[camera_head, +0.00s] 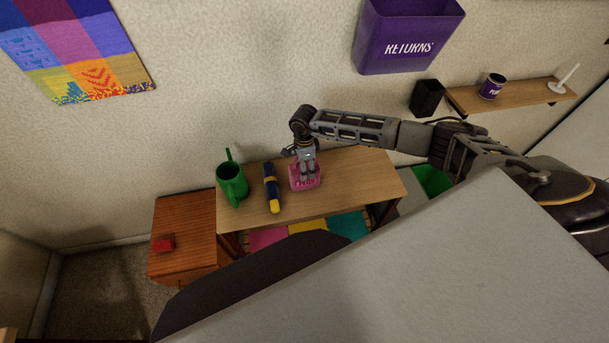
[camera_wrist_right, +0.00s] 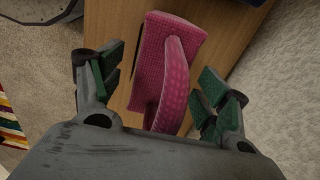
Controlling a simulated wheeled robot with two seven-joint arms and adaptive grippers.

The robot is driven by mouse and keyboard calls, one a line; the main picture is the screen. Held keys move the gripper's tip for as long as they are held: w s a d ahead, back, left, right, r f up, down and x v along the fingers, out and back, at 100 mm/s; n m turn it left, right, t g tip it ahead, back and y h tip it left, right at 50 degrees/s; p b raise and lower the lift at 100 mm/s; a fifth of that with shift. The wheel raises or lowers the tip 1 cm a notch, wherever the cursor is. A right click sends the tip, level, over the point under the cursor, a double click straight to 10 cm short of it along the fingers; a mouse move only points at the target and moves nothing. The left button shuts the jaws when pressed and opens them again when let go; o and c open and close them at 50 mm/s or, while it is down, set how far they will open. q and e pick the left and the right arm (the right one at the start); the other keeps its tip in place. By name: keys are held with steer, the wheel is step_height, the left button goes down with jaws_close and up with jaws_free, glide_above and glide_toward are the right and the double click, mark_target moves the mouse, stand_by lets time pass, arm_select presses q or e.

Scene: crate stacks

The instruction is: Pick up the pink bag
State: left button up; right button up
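The pink bag (camera_head: 305,178) stands on the wooden table (camera_head: 345,190), near its middle. My right gripper (camera_head: 308,172) is over the bag, coming down from above. In the right wrist view, the pink bag (camera_wrist_right: 165,65) lies between the two green-padded fingers of the right gripper (camera_wrist_right: 160,88). Its curved handle reaches toward the palm. The fingers are spread, with gaps on both sides of the bag, and do not touch it. My left gripper is not in either view.
A blue and yellow flashlight-like object (camera_head: 271,188) and a green watering can (camera_head: 232,184) stand left of the bag. A purple bin (camera_head: 408,38) hangs on the wall. The table's right part is clear.

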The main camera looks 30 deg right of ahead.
steer(key=c, duration=1.3)
steer(key=shift+r, duration=0.1)
steer(key=shift+w+r, duration=0.1)
steer(key=shift+r, duration=0.35)
step_height(320, 180, up, 8)
steer(key=shift+f, duration=0.15)
steer(key=shift+r, duration=0.6)
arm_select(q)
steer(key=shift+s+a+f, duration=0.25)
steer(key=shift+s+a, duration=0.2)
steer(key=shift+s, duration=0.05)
